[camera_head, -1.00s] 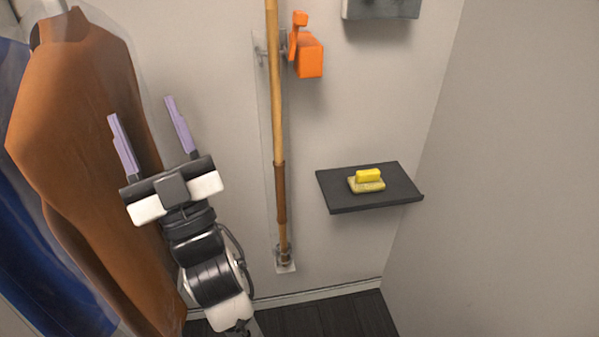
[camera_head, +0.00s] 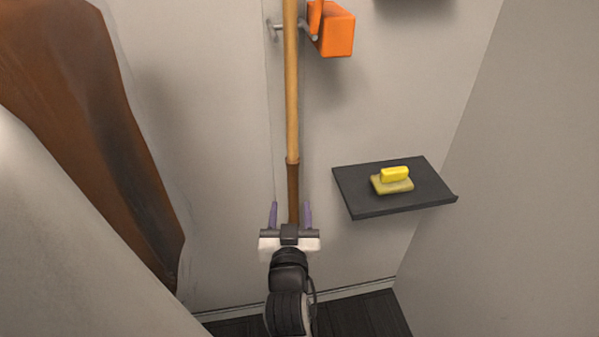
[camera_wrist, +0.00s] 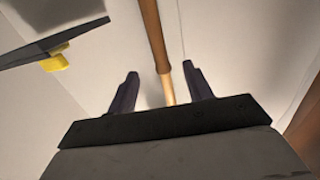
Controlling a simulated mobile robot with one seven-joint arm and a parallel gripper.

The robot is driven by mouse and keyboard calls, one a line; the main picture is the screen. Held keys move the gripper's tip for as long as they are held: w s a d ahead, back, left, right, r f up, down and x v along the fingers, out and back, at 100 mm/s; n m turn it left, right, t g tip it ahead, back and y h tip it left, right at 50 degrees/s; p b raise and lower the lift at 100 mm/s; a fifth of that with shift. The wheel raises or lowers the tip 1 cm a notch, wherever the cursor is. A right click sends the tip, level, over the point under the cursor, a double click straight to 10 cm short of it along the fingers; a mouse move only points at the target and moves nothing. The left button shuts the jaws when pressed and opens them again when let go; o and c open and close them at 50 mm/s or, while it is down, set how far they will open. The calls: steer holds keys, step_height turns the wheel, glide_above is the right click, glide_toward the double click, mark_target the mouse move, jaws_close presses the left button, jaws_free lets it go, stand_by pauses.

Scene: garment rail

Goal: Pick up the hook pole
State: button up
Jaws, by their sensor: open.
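The hook pole (camera_head: 291,100) is a long wooden pole standing upright against the back wall, with a darker brown grip section low down. Its top is out of the head view and its foot is hidden behind my gripper. My gripper (camera_head: 290,212) is open, its two purple fingers one on each side of the pole's brown section in the head view. In the wrist view the pole (camera_wrist: 154,38) runs down between the open fingers (camera_wrist: 160,85). The fingers do not appear to touch it; I cannot tell how deep the pole sits between them.
An orange object (camera_head: 336,31) is mounted on the wall right of the pole. A dark shelf (camera_head: 350,192) with a yellow sponge-like item (camera_head: 393,181) sticks out at right. A brown garment (camera_head: 90,130) hangs at left. The wall between is bare.

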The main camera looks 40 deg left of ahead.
mark_target(293, 179)
steer(key=p+x, duration=0.1)
steer(key=x, duration=0.6)
steer(key=shift+w+a+p, duration=0.25)
steer(key=shift+w+p, duration=0.05)
steer(key=shift+p, duration=0.1)
steer(key=p+x, duration=0.2)
steer(key=x, duration=0.3)
steer(key=shift+w+r, duration=0.1)
steer(key=shift+w, duration=0.05)
steer(key=shift+w+a, duration=0.25)
steer(key=shift+c, duration=0.2)
jaws_close()
